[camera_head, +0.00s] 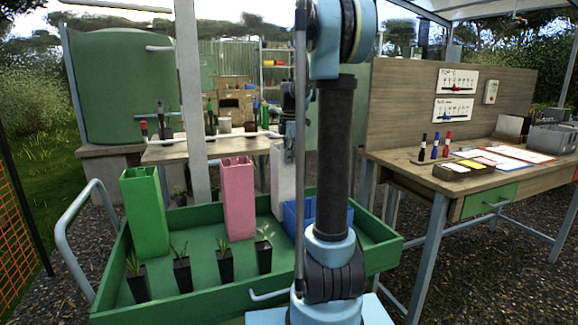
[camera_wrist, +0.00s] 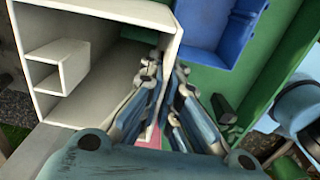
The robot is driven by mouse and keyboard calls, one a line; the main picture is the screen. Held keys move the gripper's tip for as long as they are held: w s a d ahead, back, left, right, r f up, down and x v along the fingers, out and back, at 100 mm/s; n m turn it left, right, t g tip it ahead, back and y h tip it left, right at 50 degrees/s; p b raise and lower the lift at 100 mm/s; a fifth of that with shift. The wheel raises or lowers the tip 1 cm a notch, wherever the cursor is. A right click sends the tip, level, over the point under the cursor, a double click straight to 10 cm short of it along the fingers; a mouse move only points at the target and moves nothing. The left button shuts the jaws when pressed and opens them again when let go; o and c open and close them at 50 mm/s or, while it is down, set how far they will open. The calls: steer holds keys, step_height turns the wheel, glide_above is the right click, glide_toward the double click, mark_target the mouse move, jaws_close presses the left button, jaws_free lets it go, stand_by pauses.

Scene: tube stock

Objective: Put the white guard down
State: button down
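The white guard (camera_wrist: 105,12) is a square, open-ended tube. In the head view the white guard (camera_head: 281,185) stands upright at the back of the green tray, partly hidden by my arm; whether its foot touches the tray I cannot tell. My gripper (camera_wrist: 168,72) has one finger inside the tube and one outside, closed about its near right wall.
The green tray (camera_head: 195,300) also holds a pink guard (camera_head: 238,200), a green guard (camera_head: 145,212), several black seedling pots (camera_head: 182,275) and a blue crate (camera_head: 337,212). The blue crate (camera_wrist: 215,35) is close beside the white guard. A workbench (camera_head: 470,180) stands right.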

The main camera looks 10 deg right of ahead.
steer(key=shift+f, duration=1.4)
steer(key=c, duration=1.8)
jaws_free()
step_height(320, 180, up, 12)
steer(key=s+f+m, duration=0.6)
steer(key=s+f, duration=0.2)
steer(key=s, duration=0.4)
steer(key=s+f+m+t, duration=0.1)
steer(key=s+f+m, duration=0.6)
steer(key=s, duration=0.5)
steer(key=s+a+f+m+t, duration=0.1)
steer(key=s+f+m, duration=0.6)
steer(key=s, duration=0.5)
step_height(320, 180, down, 3)
steer(key=shift+s+r, duration=0.15)
steer(key=shift+s, duration=0.2)
